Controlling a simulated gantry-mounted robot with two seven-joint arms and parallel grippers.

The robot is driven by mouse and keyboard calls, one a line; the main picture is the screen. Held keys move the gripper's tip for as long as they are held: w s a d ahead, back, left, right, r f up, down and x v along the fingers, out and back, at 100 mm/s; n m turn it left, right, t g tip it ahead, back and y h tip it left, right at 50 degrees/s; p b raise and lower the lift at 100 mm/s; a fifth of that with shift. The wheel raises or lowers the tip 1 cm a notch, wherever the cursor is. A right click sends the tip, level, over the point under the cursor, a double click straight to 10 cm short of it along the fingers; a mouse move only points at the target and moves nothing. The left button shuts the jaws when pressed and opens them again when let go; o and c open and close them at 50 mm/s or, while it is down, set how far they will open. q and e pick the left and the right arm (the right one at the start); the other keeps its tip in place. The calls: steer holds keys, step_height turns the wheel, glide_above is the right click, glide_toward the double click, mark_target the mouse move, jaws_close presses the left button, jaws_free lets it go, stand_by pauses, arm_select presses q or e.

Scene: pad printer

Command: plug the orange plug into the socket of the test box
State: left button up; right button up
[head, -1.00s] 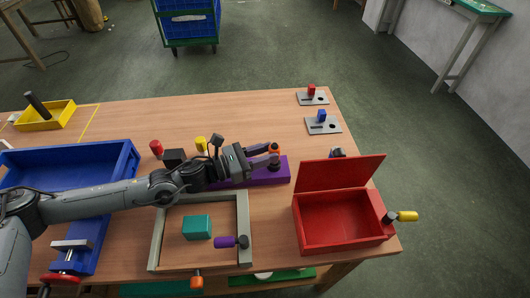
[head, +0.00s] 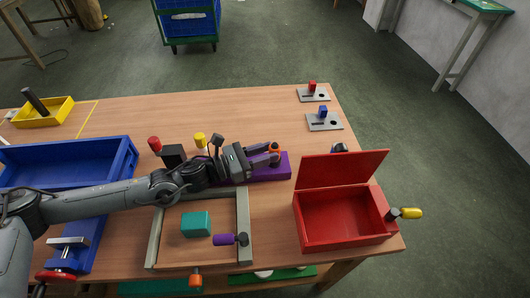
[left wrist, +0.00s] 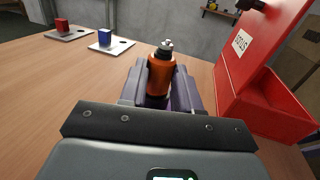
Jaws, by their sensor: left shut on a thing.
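My left gripper (head: 270,153) is shut on the orange plug (head: 275,147), over the long purple box (head: 270,170) on the table. In the left wrist view the orange plug (left wrist: 161,76) stands between the two fingers, its pale metal end pointing up. The purple box shows only in small part there, behind the fingers. The purple box may be the test box; its socket is hidden by the gripper, and I cannot tell whether the plug touches it. My right gripper is not in view.
An open red box (head: 340,218) with raised lid stands close right. Metal plates with a red block (head: 312,85) and a blue block (head: 323,112) lie at the far right. A grey frame (head: 245,225) holds a teal block (head: 196,224). A blue tray (head: 120,155) is left.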

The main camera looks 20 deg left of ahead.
arm_select(q)
steer(key=shift+f, duration=0.3)
steer(key=o, duration=1.1)
steer(key=shift+f, duration=0.1)
